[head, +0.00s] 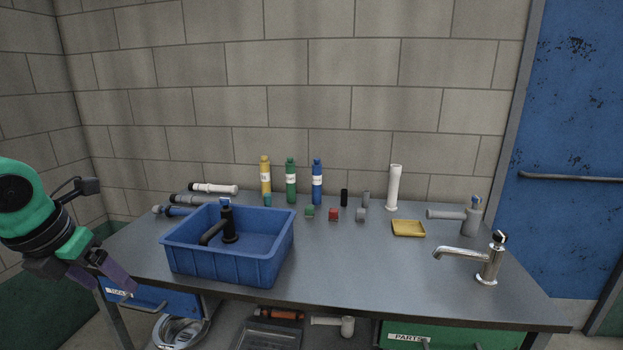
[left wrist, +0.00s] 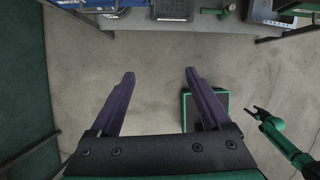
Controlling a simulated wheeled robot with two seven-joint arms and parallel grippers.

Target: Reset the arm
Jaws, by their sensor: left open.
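My left gripper (head: 103,275) is at the left edge of the head view, in front of the table's left front corner and apart from everything. In the left wrist view its two purple fingers (left wrist: 160,85) are spread wide with only grey floor between them, so it is open and empty. My right gripper (left wrist: 258,112) shows small at the right of the left wrist view, over the floor; its jaw state is too small to tell. It is not in the head view.
The grey table (head: 350,280) holds a blue bin (head: 185,258) with a black faucet (head: 229,225) inside. A chrome faucet (head: 488,265) stands at the right. Several bottles (head: 291,185) line the back. A blue drawer (head: 150,298) and green drawer (head: 450,338) are below. The table's front middle is clear.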

